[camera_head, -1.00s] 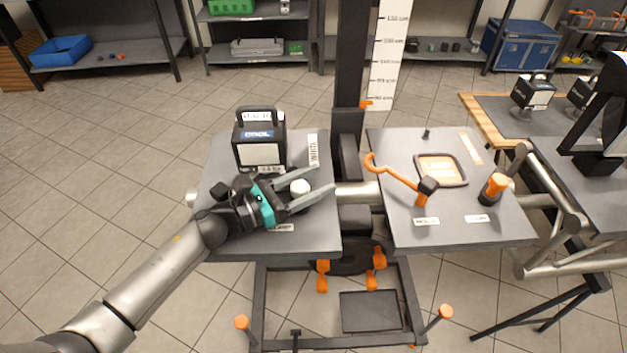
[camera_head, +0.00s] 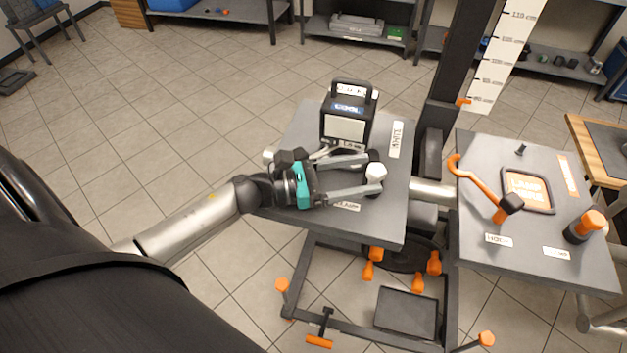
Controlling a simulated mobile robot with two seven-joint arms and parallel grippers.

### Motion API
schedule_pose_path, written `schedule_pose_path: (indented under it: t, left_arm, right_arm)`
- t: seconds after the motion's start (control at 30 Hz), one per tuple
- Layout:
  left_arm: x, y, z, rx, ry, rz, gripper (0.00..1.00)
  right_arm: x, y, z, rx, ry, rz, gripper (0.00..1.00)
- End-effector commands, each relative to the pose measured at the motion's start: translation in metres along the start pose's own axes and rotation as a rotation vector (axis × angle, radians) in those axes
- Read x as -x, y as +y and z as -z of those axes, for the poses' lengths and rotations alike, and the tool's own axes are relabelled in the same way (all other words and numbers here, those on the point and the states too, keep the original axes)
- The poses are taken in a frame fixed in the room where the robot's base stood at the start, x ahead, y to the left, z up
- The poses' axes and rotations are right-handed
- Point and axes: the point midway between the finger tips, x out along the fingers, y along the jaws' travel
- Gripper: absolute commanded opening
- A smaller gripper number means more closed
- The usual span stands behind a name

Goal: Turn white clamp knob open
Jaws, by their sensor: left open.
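The white clamp knob (camera_head: 376,173) stands on the left grey tabletop (camera_head: 300,140), in front of a black lamp unit. My left gripper (camera_head: 371,172), with a teal band, reaches in from the left low over this tabletop. Its two fingers are apart, one on the far side and one on the near side of the knob. The knob shows at the fingertips; I cannot tell whether either finger touches it. The clamp under the knob is mostly hidden. My right gripper is not in view.
The black lamp unit (camera_head: 347,118) stands close behind the left gripper. A dark post (camera_head: 462,70) rises between the two tabletops.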

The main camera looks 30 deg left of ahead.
Motion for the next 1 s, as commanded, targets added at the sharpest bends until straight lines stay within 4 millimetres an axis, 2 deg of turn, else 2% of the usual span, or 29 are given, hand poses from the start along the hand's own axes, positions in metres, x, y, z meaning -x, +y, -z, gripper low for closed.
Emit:
schedule_pose_path:
  t: [0.03, 0.3, 0.5, 0.9, 1.0]
  left_arm:
    - [0.011, 0.000, 0.002, 0.001, 0.004, -0.001, 0.77]
    - [0.059, 0.000, 0.001, 0.001, 0.002, -0.001, 0.77]
    - [0.082, 0.000, 0.001, 0.000, 0.001, -0.001, 0.77]
    - [0.089, 0.000, -0.001, -0.001, -0.001, 0.000, 0.77]
    - [0.089, 0.000, 0.000, 0.000, -0.001, -0.001, 0.67]
  right_arm:
    - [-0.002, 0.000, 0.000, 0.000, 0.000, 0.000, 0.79]
    - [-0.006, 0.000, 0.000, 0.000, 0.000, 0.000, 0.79]
    - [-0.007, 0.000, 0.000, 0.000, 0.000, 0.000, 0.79]
    - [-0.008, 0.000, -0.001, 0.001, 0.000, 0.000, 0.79]
    - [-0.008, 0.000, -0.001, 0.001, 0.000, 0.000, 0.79]
